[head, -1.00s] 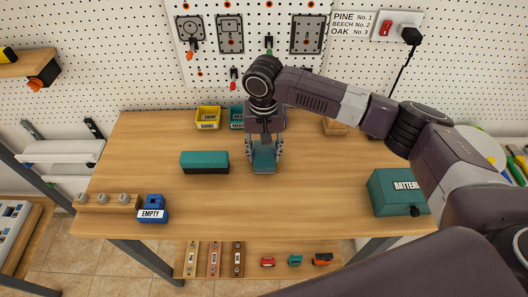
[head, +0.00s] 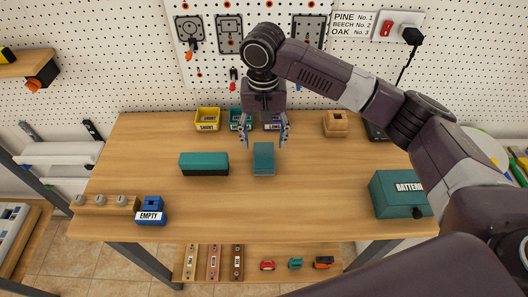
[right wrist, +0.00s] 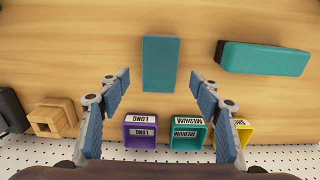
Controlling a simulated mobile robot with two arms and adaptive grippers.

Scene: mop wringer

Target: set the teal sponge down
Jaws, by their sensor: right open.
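The teal sponge (head: 263,158), a small block, rests on the wooden table (head: 320,190) near its middle. It also shows in the right wrist view (right wrist: 161,64), lying flat and apart from the fingers. My right gripper (head: 264,142) is open and empty above and just behind the sponge. In the right wrist view its two fingers (right wrist: 158,93) are spread wide with nothing between them. My left gripper is not in view.
A longer teal block with a dark base (head: 204,163) lies left of the sponge. Yellow (head: 208,119), teal (head: 240,120) and purple (head: 272,121) bins stand at the back. A wooden block (head: 335,123) is back right, a teal battery box (head: 399,194) right, a blue bin (head: 152,210) front left.

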